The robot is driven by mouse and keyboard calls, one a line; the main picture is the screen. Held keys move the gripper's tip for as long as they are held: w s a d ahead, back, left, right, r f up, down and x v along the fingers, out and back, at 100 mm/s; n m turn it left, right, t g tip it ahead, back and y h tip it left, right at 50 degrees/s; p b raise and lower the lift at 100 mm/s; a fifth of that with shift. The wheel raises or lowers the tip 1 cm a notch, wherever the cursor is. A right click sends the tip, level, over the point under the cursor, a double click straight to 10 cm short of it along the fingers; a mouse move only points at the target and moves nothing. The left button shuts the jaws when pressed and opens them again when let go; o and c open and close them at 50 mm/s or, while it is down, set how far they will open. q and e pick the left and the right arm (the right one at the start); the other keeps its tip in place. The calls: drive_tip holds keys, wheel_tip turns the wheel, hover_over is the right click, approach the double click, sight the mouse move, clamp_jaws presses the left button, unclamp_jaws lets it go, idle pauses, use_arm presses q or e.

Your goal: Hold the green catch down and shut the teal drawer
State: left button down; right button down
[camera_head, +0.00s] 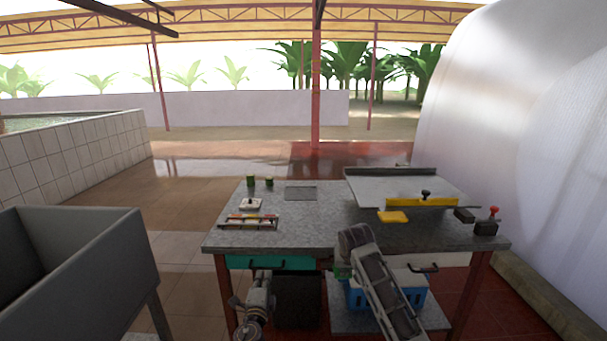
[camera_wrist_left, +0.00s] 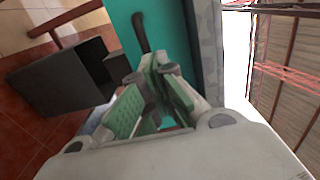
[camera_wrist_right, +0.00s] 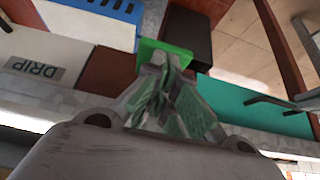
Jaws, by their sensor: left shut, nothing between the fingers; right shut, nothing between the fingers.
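The teal drawer (camera_head: 290,263) is under the left part of the table's front edge; I cannot tell how far out it stands. It also shows in the left wrist view (camera_wrist_left: 123,14) with its dark handle (camera_wrist_left: 141,32), and in the right wrist view (camera_wrist_right: 250,106). My left gripper (camera_wrist_left: 160,68) is shut and empty, in front of the teal face near the handle. The green catch (camera_wrist_right: 150,47) is beside the teal drawer, partly hidden by my right gripper (camera_wrist_right: 165,65). That gripper is shut and empty, its tips at the catch; whether the catch is pressed is unclear.
A pale drawer (camera_wrist_right: 75,62) labelled DRIP is on the catch's other side. A dark bin (camera_head: 297,300) and a blue crate (camera_head: 415,297) stand below the table. The tabletop (camera_head: 315,228) holds a tray of small items (camera_head: 250,221). A grey trough (camera_head: 100,260) stands at the left.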

use_arm(q)
drive_tip(key=shift+s+r, duration=0.3)
drive_tip(key=shift+s, duration=0.3)
drive_tip(key=shift+s+r, duration=0.25)
drive_tip(key=shift+s, duration=0.35)
drive_tip(key=shift+s+r, duration=0.3)
drive_tip(key=shift+s, duration=0.3)
use_arm(e)
wheel_tip(320, 180, up, 9)
idle(1.6)
idle(0.5)
